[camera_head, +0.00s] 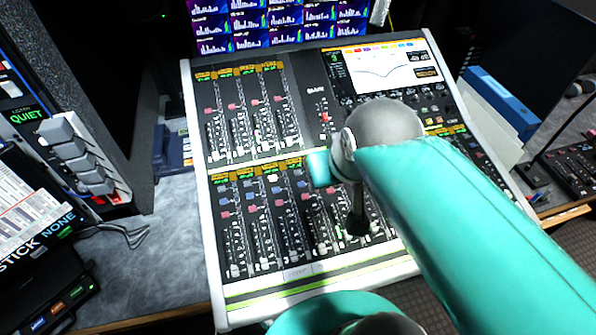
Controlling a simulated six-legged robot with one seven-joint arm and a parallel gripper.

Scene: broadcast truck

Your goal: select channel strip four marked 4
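The mixing console (205,225) stands on the desk in the middle of the view, with an upper and a lower bank of channel strips. Each strip has a yellow-edged label, coloured buttons and a fader. The markings are too small to read, so I cannot tell which strip is marked 4. A green character, perhaps a 3, shows beside the console's screen (385,68). My teal arm reaches in from the lower right and covers part of the lower bank. My gripper (357,226) seems to be the dark end over that bank; its fingers and any contact are unclear.
A wall of purple meter displays (280,22) stands behind the console. A panel with grey levers (78,152) and a green QUIET sign (26,116) is at the left. Bare grey desk (165,255) lies left of the console. A blue-topped box (500,97) stands at the right.

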